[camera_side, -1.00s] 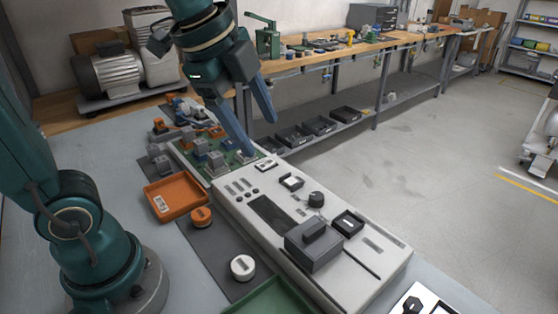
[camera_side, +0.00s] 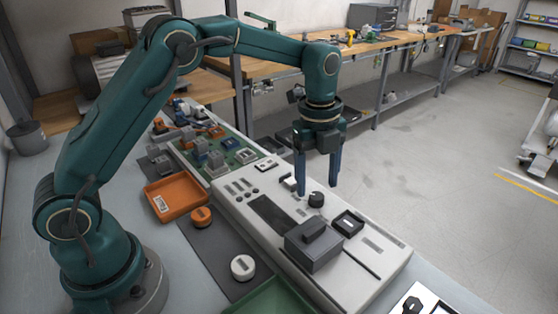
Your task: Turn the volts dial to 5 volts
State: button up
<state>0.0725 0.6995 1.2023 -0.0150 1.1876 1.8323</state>
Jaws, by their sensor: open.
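A small black round dial (camera_side: 316,200) stands on the light grey control panel (camera_side: 262,245), towards its far right side. Its label and pointer are too small to read. My gripper (camera_side: 318,189) points down with its two blue fingers spread, one on each side of the dial in the picture. The fingers are open and empty. The left fingertip is low near the panel; I cannot tell whether it touches. The dial itself shows between and below the fingertips.
A dark grey block (camera_side: 314,247) and a black square fitting (camera_side: 347,223) sit close to the dial. A green circuit board (camera_side: 235,160) adjoins the panel. An orange tray (camera_side: 174,197) and a white round knob (camera_side: 243,267) lie to the left.

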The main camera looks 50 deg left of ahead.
aim_at(317, 196)
jog(key=shift+f, duration=1.5)
grip_shut()
